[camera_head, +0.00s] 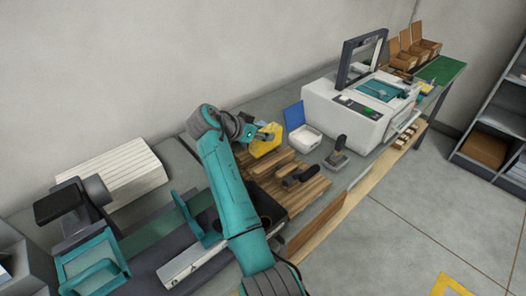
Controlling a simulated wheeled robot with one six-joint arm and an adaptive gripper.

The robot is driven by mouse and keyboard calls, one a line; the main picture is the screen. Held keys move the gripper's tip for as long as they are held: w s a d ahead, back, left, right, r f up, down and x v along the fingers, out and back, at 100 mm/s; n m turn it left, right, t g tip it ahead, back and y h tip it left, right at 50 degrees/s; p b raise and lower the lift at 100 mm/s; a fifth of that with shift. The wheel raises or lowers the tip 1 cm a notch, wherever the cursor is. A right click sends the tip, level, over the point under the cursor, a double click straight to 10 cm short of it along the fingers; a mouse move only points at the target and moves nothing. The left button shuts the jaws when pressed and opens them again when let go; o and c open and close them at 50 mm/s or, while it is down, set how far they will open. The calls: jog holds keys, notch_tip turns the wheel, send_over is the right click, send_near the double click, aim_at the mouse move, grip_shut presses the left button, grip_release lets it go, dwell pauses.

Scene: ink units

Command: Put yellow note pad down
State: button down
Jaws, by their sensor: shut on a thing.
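The yellow note pad (266,143) is in the middle of the head view, above the back part of a striped wooden board (312,188). My gripper (262,136) is at the pad's upper left side and is shut on it. The fingers are small here and partly merge with the pad. I cannot tell whether the pad touches the board or hangs just above it. My teal arm hides part of the board's left side.
A black-handled tool (299,176) lies on the board. A dark stamp-like tool (337,154) stands right of it. An open white box with a blue lid (304,138) is behind. A white machine (350,112) stands further right. A ribbed white block (118,176) is at left.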

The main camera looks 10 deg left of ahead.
aim_at(253, 147)
jog(key=shift+f, duration=3.2)
jog(key=shift+d, duration=0.1)
jog(key=c, duration=0.7)
grip_release()
jog(key=shift+f, duration=0.1)
jog(key=shift+o, duration=0.2)
jog(key=shift+v, duration=3.8)
jog(key=shift+w, duration=0.1)
